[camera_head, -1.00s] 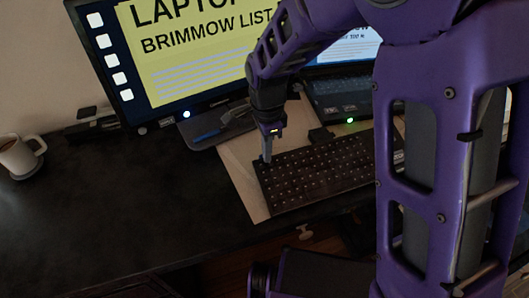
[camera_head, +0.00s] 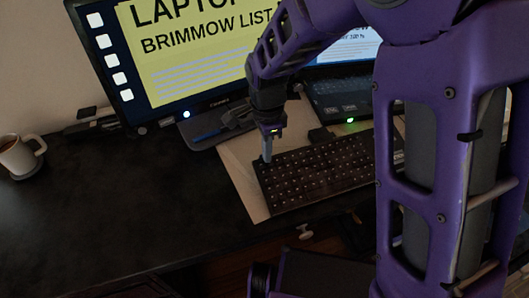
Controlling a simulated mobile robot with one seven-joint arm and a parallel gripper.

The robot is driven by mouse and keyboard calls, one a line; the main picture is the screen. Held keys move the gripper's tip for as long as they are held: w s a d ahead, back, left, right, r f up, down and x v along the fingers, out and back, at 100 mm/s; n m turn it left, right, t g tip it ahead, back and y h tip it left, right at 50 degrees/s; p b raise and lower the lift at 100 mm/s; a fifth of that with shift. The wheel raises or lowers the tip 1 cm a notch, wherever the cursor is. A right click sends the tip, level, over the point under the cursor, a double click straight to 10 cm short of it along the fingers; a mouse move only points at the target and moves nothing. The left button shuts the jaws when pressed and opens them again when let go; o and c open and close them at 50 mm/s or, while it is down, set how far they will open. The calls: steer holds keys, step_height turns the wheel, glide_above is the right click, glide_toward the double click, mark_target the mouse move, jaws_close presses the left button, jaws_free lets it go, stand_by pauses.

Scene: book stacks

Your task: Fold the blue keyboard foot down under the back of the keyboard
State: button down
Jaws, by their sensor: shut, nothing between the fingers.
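The dark keyboard (camera_head: 320,175) lies on a pale sheet on the desk, below the laptop. My purple arm hides its right end. My gripper (camera_head: 267,158) points down at the keyboard's back left corner. Its fingers are shut with nothing between them. The tip is at or just above the keyboard's edge; I cannot tell whether it touches. I do not see the blue foot; the back underside of the keyboard is hidden from this view.
A monitor (camera_head: 180,50) stands behind on its base, with a blue pen-like item (camera_head: 207,135) on that base. A laptop (camera_head: 338,95) is behind the keyboard. A mug (camera_head: 18,155) stands far left. The black desk (camera_head: 110,215) is clear at left. The pale sheet (camera_head: 245,185) shows beside the keyboard.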

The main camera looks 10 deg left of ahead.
steer(key=shift+w+a+p, duration=0.25)
steer(key=shift+w+a, duration=0.25)
steer(key=shift+w, duration=0.3)
steer(key=shift+w+a+p, duration=0.2)
steer(key=shift+w+a, duration=0.3)
steer(key=shift+w, duration=0.3)
stand_by(0.5)
steer(key=shift+w, duration=0.1)
steer(key=shift+f, duration=0.15)
stand_by(0.6)
steer(key=shift+w+a, duration=0.45)
steer(key=shift+w, duration=0.15)
step_height(320, 180, up, 10)
steer(key=p, duration=0.7)
steer(key=shift+p, duration=0.4)
steer(key=shift+w, duration=0.1)
